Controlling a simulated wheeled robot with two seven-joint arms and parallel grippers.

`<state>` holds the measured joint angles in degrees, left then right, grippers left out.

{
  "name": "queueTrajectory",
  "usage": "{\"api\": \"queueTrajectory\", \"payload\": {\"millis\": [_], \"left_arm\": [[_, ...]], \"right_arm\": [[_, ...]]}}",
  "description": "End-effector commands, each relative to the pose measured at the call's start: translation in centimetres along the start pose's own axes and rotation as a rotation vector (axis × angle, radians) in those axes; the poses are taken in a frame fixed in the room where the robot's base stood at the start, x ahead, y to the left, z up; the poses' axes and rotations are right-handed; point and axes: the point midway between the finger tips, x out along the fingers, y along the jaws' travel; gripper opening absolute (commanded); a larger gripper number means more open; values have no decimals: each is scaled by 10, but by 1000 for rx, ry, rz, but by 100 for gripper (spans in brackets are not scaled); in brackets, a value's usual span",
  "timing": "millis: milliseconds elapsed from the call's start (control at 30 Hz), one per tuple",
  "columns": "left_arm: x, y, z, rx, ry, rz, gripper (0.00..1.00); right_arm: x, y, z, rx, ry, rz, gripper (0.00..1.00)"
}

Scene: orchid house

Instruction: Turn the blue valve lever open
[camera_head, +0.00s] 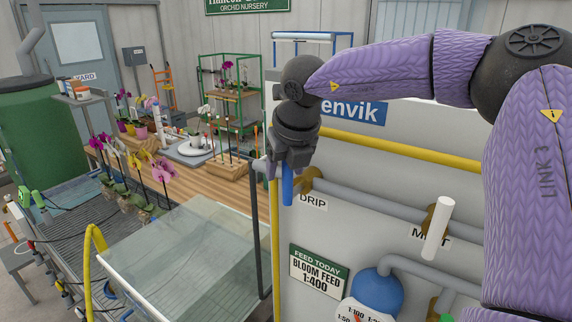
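The blue valve lever (288,186) hangs nearly upright at the left end of the upper grey pipe, by the brass valve body (309,182) above the DRIP label (313,202). My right gripper (289,166) points down from above, with its fingers at the lever's top end. The gripper hides that end, and I cannot tell whether the fingers are closed on it or only around it. My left gripper is not in view.
A white lever (437,228) stands tilted by the MIST label (421,235). A yellow pipe (400,146) runs along the wall panel. A blue-topped feed unit (377,290) is below. A glass-topped case (190,255) and a wooden bench with orchids (190,178) are to the left.

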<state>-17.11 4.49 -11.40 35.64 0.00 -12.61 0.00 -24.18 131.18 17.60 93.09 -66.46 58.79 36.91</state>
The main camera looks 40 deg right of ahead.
Motion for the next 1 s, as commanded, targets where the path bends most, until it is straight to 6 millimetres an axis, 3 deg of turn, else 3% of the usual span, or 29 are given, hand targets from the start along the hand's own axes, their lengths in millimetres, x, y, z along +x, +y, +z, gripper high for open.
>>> {"api": "queueTrajectory", "payload": {"millis": [33,267,1000], "left_arm": [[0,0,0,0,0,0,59],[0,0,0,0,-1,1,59],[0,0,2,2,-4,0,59]], "right_arm": [[0,0,0,0,0,0,49],[0,0,0,0,0,0,0],[-1,0,0,1,-1,1,0]]}}
